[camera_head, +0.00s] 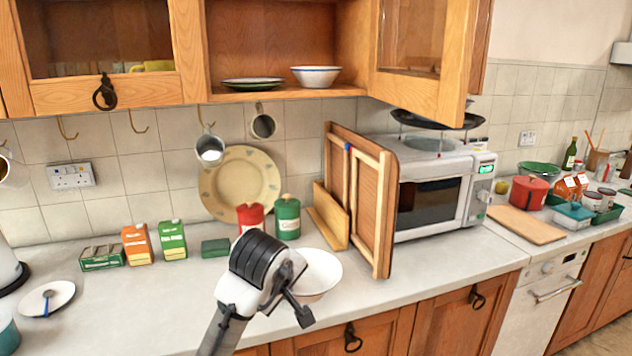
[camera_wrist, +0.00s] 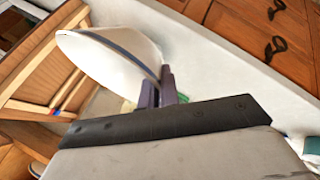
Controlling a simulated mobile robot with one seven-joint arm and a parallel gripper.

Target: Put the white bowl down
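The white bowl (camera_head: 320,272) is over the front part of the counter, partly behind my gripper (camera_head: 293,287) in the head view. In the wrist view the bowl (camera_wrist: 105,58) shows its pale side and a dark band near its rim. My gripper's fingers (camera_wrist: 160,90) are closed together at the bowl's rim in the wrist view, with the rim between them. Whether the bowl's base touches the counter (camera_head: 400,283) cannot be told.
A wooden board-like rack (camera_head: 368,210) stands right behind the bowl, beside the microwave (camera_head: 435,188). Red and green canisters (camera_head: 287,217) stand behind. Boxes (camera_head: 137,244) and a small plate (camera_head: 47,298) are at left. The counter between plate and gripper is clear. An open cupboard door (camera_head: 425,55) hangs above.

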